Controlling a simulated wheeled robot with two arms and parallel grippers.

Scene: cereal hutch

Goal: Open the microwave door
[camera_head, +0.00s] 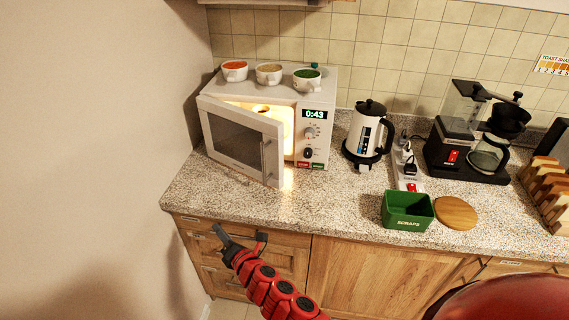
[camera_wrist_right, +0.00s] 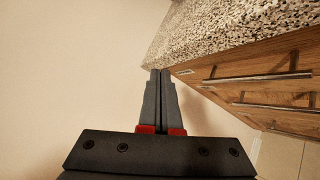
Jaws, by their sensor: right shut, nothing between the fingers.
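The white microwave (camera_head: 312,115) stands at the left end of the counter, lit inside, with a display reading 0:43. Its door (camera_head: 238,138) is ajar, swung out toward the front, with a handle (camera_head: 268,157) near its right edge. My right gripper (camera_head: 217,230) is below the counter's front edge, in front of the drawers and apart from the door. In the right wrist view, the right gripper's fingers (camera_wrist_right: 158,85) are together and empty, beside the counter edge. My left gripper is not in view.
Three bowls (camera_head: 269,74) sit on top of the microwave. A kettle (camera_head: 365,135), a power strip (camera_head: 407,165), a green scraps bin (camera_head: 408,211) and a coffee maker (camera_head: 460,140) stand to the right. Counter (camera_head: 330,205) in front of the kettle is clear. A wall (camera_head: 90,130) bounds the left.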

